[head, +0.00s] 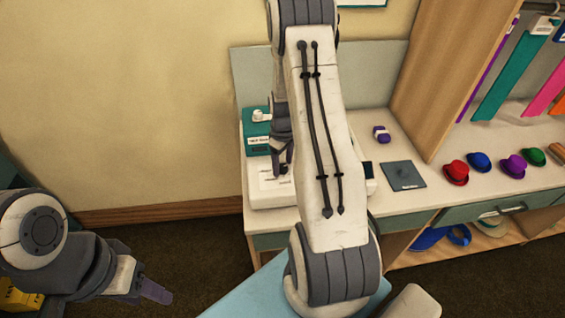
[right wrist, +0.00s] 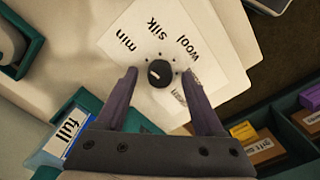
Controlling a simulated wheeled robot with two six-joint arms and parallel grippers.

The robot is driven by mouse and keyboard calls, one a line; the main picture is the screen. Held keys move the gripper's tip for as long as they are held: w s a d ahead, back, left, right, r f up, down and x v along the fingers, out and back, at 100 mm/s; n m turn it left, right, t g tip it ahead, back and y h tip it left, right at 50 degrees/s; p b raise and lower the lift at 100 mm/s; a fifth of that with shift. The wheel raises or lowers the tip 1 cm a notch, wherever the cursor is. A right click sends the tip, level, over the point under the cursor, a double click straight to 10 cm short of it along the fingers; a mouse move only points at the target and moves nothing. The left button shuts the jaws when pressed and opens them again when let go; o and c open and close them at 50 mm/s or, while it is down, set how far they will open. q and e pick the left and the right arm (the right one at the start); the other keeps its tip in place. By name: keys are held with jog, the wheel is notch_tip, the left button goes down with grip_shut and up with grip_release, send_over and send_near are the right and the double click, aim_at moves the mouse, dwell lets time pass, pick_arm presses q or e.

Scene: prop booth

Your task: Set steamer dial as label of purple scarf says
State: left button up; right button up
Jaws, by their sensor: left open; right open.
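The steamer (head: 262,190) stands on the counter's left end. In the right wrist view its white panel (right wrist: 207,75) carries a round black dial (right wrist: 160,73) and the words min, silk, wool and a fourth, partly hidden behind a finger. A pale mark shows on the dial's left part; I cannot tell which word it points at. My right gripper (right wrist: 160,74) is open, its fingers on either side of the dial with gaps. A purple scarf (head: 492,62) hangs at the right; its label is not readable. My left gripper (head: 150,288) is open and empty, low at the left, off the counter.
A small purple object (head: 382,134) and a dark grey plate (head: 404,174) lie on the counter (head: 425,208). Several hats, including a red one (head: 455,173), stand further right below hanging scarves. A teal holder marked full (right wrist: 68,137) is near the right gripper.

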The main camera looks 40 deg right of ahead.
jog(key=shift+f, duration=0.25)
grip_shut()
